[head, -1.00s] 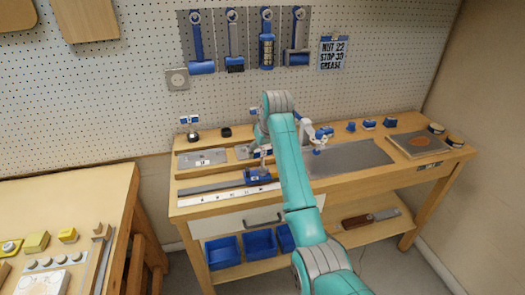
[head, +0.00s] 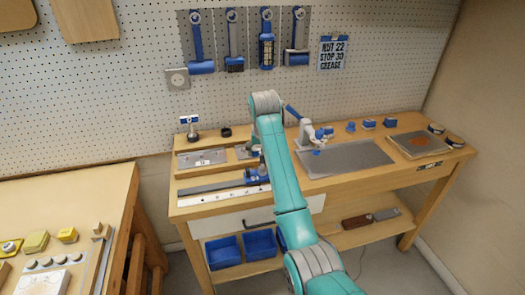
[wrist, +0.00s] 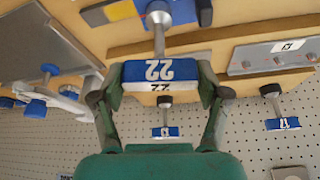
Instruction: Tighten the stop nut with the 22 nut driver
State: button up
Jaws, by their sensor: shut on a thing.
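In the wrist view my gripper (wrist: 160,82) is shut on the blue handle of the 22 nut driver (wrist: 158,70), with one finger on each side. The driver's grey shaft leads to a round socket (wrist: 158,16) at the top of the picture, against a blue fixture (wrist: 182,10). The stop nut cannot be made out; whether the socket sits on it I cannot tell. In the head view the blue fixture (head: 257,176) stands on the bench's left part, and my arm hides most of my gripper.
Other drivers, one marked 17 (wrist: 283,124) and another (wrist: 165,132), show in the wrist view. A white clamp-like device (head: 307,132) stands right of my arm. A sign (head: 333,52) reads NUT 22, STOP 30, GREASE.

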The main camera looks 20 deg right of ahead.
jog(key=shift+a+m, duration=0.1)
jog(key=shift+m, duration=0.6)
jog(key=shift+m+h, duration=0.5)
jog(key=shift+m, duration=0.1)
jog(key=m, duration=0.2)
jog(key=shift+m+g+h, duration=0.3)
jog(key=shift+g+h, duration=0.1)
jog(key=shift+m+g+h, duration=0.4)
jog(key=shift+m, duration=1.1)
